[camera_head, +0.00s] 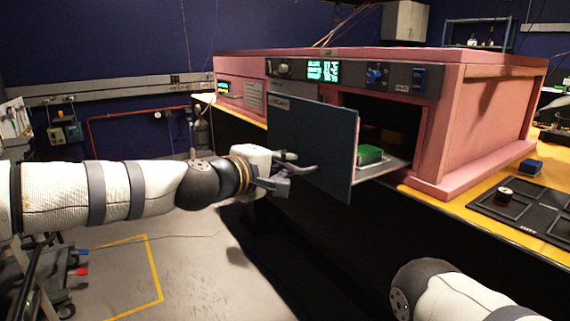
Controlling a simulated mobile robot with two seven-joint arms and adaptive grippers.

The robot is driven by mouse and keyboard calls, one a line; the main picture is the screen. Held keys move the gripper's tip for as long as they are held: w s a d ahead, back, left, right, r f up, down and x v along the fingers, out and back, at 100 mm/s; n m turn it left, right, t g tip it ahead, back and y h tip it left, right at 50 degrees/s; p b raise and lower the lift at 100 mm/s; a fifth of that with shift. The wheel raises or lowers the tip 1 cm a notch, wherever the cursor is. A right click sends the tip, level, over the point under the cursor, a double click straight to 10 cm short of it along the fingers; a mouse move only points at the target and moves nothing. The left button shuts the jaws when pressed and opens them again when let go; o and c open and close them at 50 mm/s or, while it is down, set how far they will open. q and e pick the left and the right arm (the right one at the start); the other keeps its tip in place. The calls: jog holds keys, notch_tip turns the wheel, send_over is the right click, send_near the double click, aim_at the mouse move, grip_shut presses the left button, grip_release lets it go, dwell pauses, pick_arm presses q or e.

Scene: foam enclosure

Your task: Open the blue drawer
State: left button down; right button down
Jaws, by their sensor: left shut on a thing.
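The blue drawer (328,150) sticks out of the front of the pink foam enclosure (485,110), with a dark opening behind its blue-grey front panel. A green block (368,154) lies inside on the light drawer floor. My left gripper (297,168) is at the outer face of the panel, its fingers shut on the drawer's handle, which the fingers mostly hide. My right arm shows at the lower right, but its gripper is out of the picture.
The enclosure stands on a yellow-topped bench (455,205). A black tray (520,212) with a small round item and a blue block (531,167) lie to the right. A control strip with a green display (323,71) runs above the drawer. The floor in front is open.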

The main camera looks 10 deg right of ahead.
pick_arm(q)
jog(key=c, duration=1.7)
grip_release()
jog(key=v, duration=1.2)
jog(key=shift+r, duration=0.1)
